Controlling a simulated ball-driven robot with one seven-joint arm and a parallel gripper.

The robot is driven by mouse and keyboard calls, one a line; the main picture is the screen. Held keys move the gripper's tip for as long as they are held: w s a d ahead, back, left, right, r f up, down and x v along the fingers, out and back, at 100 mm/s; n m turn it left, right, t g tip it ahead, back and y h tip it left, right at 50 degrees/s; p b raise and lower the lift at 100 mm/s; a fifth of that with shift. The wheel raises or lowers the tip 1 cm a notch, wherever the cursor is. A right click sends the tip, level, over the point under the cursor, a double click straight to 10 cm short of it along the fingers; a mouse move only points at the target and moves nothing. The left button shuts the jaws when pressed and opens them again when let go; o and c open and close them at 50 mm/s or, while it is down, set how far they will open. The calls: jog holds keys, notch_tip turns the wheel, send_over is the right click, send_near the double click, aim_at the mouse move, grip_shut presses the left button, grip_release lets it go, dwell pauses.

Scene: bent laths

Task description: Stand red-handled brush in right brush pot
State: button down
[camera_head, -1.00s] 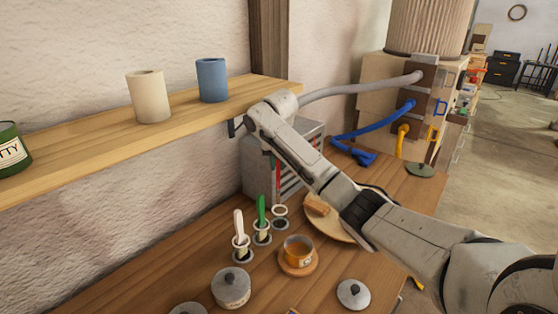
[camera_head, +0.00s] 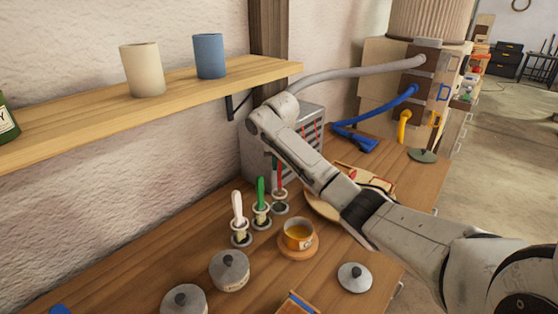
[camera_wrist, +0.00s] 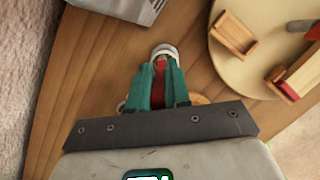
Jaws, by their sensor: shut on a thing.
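The red-handled brush (camera_head: 279,176) is held by its handle, roughly upright at the right brush pot (camera_head: 280,207). Its lower end meets the pot's pale rim; how deep it sits inside cannot be told. My gripper (camera_wrist: 158,85) has teal fingers shut on the red handle, which shows between them in the wrist view (camera_wrist: 160,75). The pot's white rim (camera_wrist: 165,50) shows just beyond the fingertips. The middle pot holds a green-handled brush (camera_head: 261,190) and the left pot a white-handled brush (camera_head: 237,207).
An orange cup (camera_head: 298,235) stands on a round wooden coaster just right of the pots. Lidded grey jars (camera_head: 230,270) stand in front. A shelf (camera_head: 100,105) overhangs the left.

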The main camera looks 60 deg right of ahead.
jog(key=shift+f, duration=0.25)
jog(key=c, duration=1)
grip_release()
jog(key=shift+r, duration=0.1)
jog(key=v, duration=1)
jog(key=shift+r, duration=0.3)
